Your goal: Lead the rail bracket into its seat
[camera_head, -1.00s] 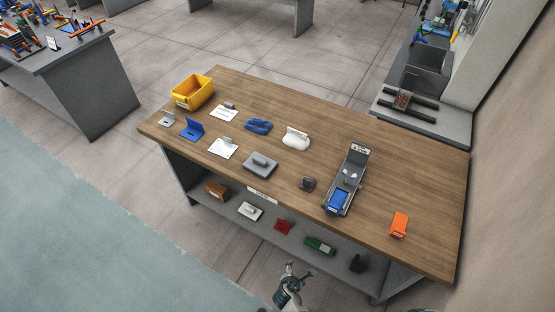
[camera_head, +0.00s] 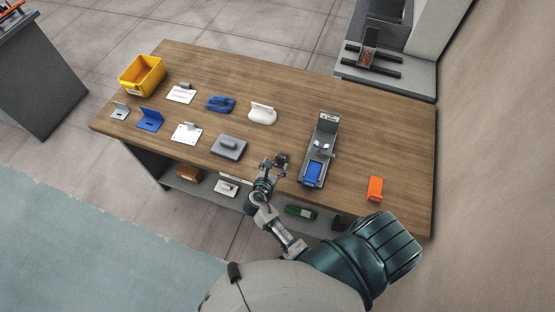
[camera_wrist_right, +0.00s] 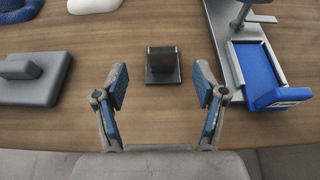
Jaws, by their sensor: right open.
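A small dark bracket-like piece (camera_wrist_right: 162,64), which I take for the rail bracket, stands upright on the wooden table near its front edge. It also shows in the head view (camera_head: 283,158), partly hidden by my gripper. My right gripper (camera_wrist_right: 161,76) is open and empty, its two blue-padded fingers apart on the near side of the piece. It shows in the head view (camera_head: 271,165) at the table's front edge. A grey fixture (camera_head: 327,131) with a blue block (camera_head: 313,173) at its near end stands to the right. I cannot tell which part is the seat. My left gripper is not in view.
A grey block (camera_head: 229,147) lies left of the gripper, and an orange piece (camera_head: 375,188) lies far right. A yellow bin (camera_head: 142,76) and several plates and brackets occupy the left. Bare wood (camera_head: 385,130) lies right of the fixture.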

